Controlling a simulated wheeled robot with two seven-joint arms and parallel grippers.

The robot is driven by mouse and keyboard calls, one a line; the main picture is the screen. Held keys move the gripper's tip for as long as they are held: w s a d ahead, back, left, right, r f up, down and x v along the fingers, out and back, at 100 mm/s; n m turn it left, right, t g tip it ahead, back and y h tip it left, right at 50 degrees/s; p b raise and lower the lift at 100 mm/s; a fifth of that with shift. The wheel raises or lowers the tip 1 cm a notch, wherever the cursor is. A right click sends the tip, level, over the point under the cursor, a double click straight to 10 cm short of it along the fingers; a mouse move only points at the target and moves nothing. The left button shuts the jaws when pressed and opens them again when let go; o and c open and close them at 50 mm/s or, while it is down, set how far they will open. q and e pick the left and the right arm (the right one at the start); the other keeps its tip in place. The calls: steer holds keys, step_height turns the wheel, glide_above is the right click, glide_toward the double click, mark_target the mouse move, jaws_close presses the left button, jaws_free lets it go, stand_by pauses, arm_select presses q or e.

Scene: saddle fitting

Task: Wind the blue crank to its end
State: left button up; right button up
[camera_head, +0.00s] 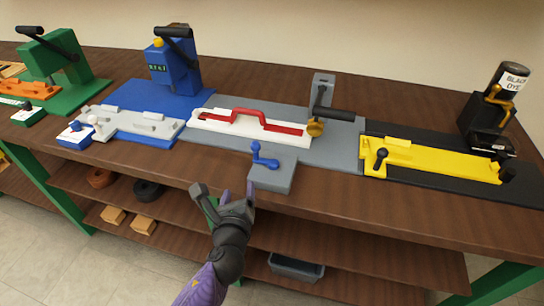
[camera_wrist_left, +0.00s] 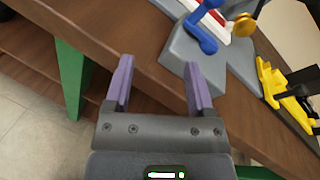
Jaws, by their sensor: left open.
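The blue crank (camera_head: 264,157) stands on a grey block (camera_head: 272,176) at the front edge of the bench, in front of a grey plate. The crank also shows at the top of the left wrist view (camera_wrist_left: 203,32). My left gripper (camera_head: 226,194) is open and empty, just off the bench's front edge, left of and nearer than the crank. In the left wrist view its purple fingers (camera_wrist_left: 158,72) are spread apart, with the crank beyond them and to the right. The gripper does not touch the crank. My right gripper is not in view.
A white fixture with a red handle (camera_head: 262,119) lies behind the crank, with a black-handled lever (camera_head: 334,113) beside it. A yellow fixture (camera_head: 440,161) is to the right; blue (camera_head: 175,70) and green (camera_head: 60,60) presses are to the left. Shelves (camera_head: 165,205) sit below the bench (camera_head: 330,203).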

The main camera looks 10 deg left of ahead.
mark_target(255, 150)
arm_select(q)
steer(key=w+r+m, duration=0.1)
steer(key=m, duration=0.1)
steer(key=w+d+r+m+t, duration=0.1)
steer(key=r+m, duration=0.1)
steer(key=w+d+r+m+t+h, duration=0.1)
steer(key=r+m, duration=0.1)
steer(key=shift+w, duration=0.2)
steer(key=w+b, duration=0.1)
steer(key=w, duration=0.1)
steer(key=w+b, duration=0.1)
steer(key=w, duration=0.2)
steer(key=w+a+b, duration=0.1)
steer(key=w, duration=0.2)
steer(key=shift+f, duration=0.2)
steer(key=shift+w, duration=0.4)
steer(key=shift+w+r, duration=0.1)
steer(key=shift+r, duration=0.05)
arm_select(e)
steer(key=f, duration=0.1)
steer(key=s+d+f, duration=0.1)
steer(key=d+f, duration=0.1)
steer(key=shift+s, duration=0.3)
arm_select(q)
jaws_close()
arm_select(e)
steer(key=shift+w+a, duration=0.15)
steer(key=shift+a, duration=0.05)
